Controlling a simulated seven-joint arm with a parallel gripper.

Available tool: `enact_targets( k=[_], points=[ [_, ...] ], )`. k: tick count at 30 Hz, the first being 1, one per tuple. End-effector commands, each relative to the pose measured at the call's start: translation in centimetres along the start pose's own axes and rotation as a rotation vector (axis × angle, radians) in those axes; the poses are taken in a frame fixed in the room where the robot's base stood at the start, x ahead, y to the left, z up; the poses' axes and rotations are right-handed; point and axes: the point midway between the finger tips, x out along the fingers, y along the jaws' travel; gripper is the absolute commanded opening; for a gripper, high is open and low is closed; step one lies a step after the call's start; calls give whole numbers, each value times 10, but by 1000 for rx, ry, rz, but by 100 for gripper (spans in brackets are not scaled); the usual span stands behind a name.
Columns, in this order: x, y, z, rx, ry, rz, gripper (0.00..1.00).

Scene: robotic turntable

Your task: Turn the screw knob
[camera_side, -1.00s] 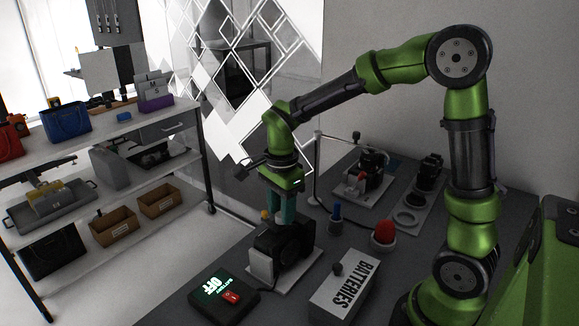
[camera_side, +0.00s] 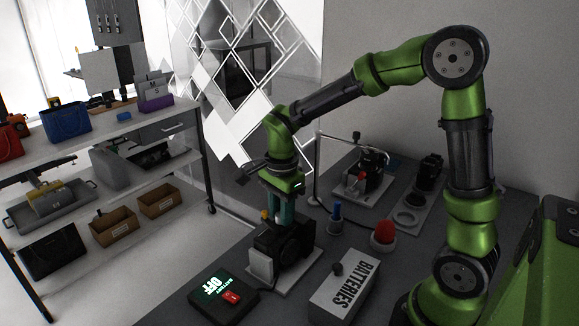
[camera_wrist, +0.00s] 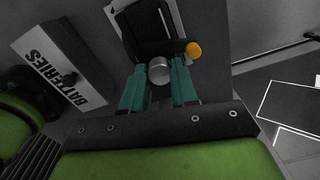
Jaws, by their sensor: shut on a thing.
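The screw knob (camera_wrist: 159,71) is a round, pale metal cylinder in the wrist view, on the near side of a black device (camera_wrist: 152,30). My gripper (camera_wrist: 160,76) has its two teal fingers on either side of the knob and is shut on it. In the side view my gripper (camera_side: 281,217) points down onto the top of the black device (camera_side: 284,240), which stands on a pale plate. The knob is hidden there behind the fingers. A small yellow-orange button (camera_wrist: 193,50) sits beside the knob.
A white BATTERIES box (camera_side: 344,290), a red button (camera_side: 383,233) and a blue knob (camera_side: 336,214) are to the right. Another black device (camera_side: 369,172) stands behind.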

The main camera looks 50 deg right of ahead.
Motion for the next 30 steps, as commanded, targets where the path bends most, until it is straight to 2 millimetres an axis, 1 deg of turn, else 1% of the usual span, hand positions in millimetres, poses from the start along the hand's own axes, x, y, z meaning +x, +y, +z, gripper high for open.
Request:
enact_targets(
  k=[8, 30],
  points=[
    [-1, 0, 0, -178, -4, -1, 0],
    [-1, 0, 0, -876, -18, -1, 0]
  ],
)
